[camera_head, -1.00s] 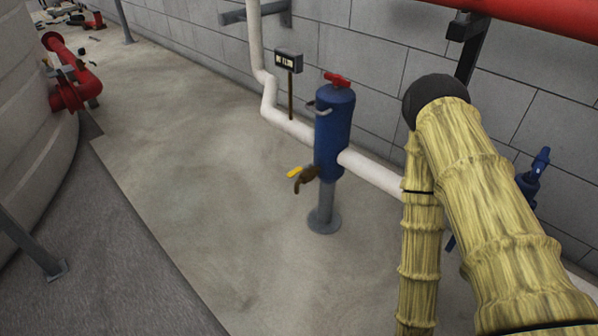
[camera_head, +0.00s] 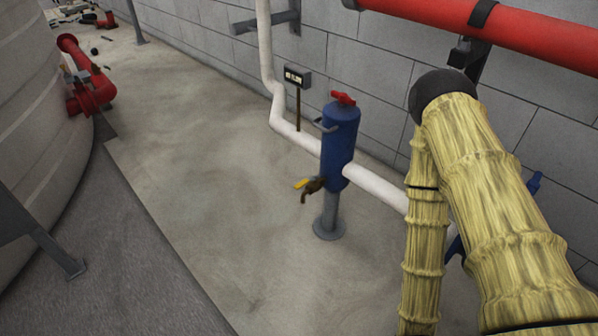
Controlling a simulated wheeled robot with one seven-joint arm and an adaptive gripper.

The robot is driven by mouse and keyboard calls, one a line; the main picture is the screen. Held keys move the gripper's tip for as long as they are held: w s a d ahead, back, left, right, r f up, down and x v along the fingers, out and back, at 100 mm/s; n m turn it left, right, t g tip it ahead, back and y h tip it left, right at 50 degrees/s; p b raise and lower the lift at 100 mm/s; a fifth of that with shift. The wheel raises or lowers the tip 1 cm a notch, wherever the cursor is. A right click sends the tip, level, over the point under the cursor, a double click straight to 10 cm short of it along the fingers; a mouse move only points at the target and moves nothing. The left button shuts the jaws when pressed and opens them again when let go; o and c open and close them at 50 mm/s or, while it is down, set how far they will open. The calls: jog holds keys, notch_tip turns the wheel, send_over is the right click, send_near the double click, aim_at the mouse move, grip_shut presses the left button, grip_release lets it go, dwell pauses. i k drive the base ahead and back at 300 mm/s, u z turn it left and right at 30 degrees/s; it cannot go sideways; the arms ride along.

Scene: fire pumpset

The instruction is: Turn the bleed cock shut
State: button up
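A small brass-brown cock with a yellow lever (camera_head: 302,183) sticks out to the left from the lower side of a blue cylinder (camera_head: 339,140); it looks like the bleed cock. Its spout (camera_head: 311,191) bends downward. The lever points left, roughly in line with the body. The blue cylinder stands upright on a grey post with a round foot (camera_head: 328,228) and has a red handle (camera_head: 343,98) on top. My arm, in a yellowish ribbed cover, fills the right side. My gripper is not in view.
A white pipe (camera_head: 378,187) runs along the block wall through the blue cylinder. A small sign (camera_head: 297,77) stands behind it. A red pipe (camera_head: 520,35) crosses at upper right. A pale tank (camera_head: 40,130) and red fitting (camera_head: 92,92) are at left. The floor between (camera_head: 215,190) is clear.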

aim_at(305, 181)
jog(key=u, duration=1.6)
jog(key=k, duration=0.8)
jog(key=z, duration=0.8)
jog(key=i, duration=0.5)
